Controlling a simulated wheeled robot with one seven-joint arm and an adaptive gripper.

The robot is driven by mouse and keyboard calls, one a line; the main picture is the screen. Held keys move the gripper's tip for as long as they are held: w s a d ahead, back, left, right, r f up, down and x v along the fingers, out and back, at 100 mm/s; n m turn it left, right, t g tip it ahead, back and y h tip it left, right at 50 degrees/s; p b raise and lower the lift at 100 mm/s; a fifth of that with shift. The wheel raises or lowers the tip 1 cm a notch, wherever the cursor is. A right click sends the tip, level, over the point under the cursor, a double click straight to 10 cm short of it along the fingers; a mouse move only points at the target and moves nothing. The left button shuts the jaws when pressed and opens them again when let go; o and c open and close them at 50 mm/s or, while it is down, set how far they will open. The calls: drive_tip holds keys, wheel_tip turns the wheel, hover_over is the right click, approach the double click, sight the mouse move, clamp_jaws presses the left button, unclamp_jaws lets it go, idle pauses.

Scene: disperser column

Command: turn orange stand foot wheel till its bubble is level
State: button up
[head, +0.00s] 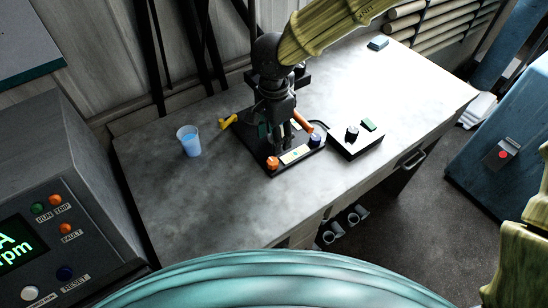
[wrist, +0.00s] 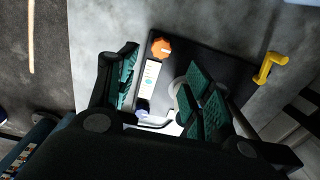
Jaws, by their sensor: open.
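The orange foot wheel (head: 272,162) sits at the front left corner of the black stand base (head: 255,150). A pale level strip (head: 295,154) lies beside it; its markings are too small to read the bubble's place. In the wrist view the orange wheel (wrist: 161,48) and the level strip (wrist: 151,78) both show. A dark blue wheel (head: 315,140) is at the strip's other end. My gripper (head: 284,128) points down over the base, open and apart from the orange wheel. In the wrist view its fingers (wrist: 163,72) straddle the strip's area, with the orange wheel beyond them.
A cup of blue liquid (head: 189,142) stands left of the base. A yellow handle (head: 229,122) sticks out at the base's left, and an orange rod (head: 303,122) leans behind the strip. The bench front is clear.

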sight(274, 161)
wheel_tip(274, 161, down, 10)
drive_tip(key=shift+r+p, duration=0.1)
drive_tip(key=shift+p, duration=0.35)
drive_tip(key=c, duration=1)
